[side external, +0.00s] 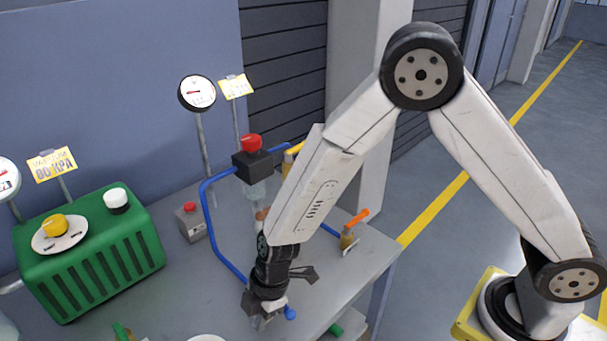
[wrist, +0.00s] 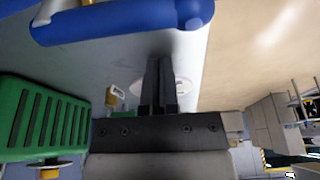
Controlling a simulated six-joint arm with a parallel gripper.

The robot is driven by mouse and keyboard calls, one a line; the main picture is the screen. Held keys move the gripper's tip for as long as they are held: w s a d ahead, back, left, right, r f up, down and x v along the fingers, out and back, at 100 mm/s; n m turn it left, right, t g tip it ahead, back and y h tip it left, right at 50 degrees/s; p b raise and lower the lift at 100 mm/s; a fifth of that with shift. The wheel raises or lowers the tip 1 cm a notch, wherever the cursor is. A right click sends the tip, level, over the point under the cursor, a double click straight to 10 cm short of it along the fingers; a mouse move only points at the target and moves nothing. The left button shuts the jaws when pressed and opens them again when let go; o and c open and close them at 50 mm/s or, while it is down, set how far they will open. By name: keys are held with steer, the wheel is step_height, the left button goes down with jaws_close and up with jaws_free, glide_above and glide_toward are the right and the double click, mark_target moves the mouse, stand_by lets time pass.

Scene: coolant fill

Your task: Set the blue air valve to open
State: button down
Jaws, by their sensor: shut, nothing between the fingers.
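My gripper (side external: 264,316) points down over the grey bench near its front. Its two fingers are together and empty, as the wrist view also shows (wrist: 158,85). A small blue end (side external: 290,313) shows just right of the fingers and looks like part of the blue air valve; my gripper hides the rest. In the wrist view a thick blue bar with a rounded end (wrist: 125,22) lies across the top, beyond the fingertips and apart from them. I cannot tell the valve's setting.
A blue hose (side external: 211,220) runs from a black box with a red knob (side external: 251,143) down toward my gripper. An orange-handled valve (side external: 355,220) stands at the bench's right. A green vacuum unit (side external: 90,265) stands left. Gauges stand behind. Bare bench (side external: 180,285) lies left of my gripper.

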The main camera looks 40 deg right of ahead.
steer(key=shift+f, duration=0.35)
steer(key=shift+s+d+r, duration=0.1)
steer(key=shift+d+r, duration=0.15)
steer(key=shift+d, duration=0.7)
steer(key=shift+s+d+r, duration=0.1)
steer(key=shift+d+r, duration=0.1)
steer(key=shift+d, duration=0.75)
steer(key=shift+s+d+n+g, duration=0.1)
steer(key=shift+d+n+g, duration=0.2)
steer(key=shift+d+n, duration=0.45)
steer(key=a, duration=0.4)
steer(key=shift+f, duration=0.3)
steer(key=shift+a+r, duration=0.15)
steer(key=shift+r, duration=0.15)
steer(key=v, duration=0.9)
steer(key=shift+r, duration=0.2)
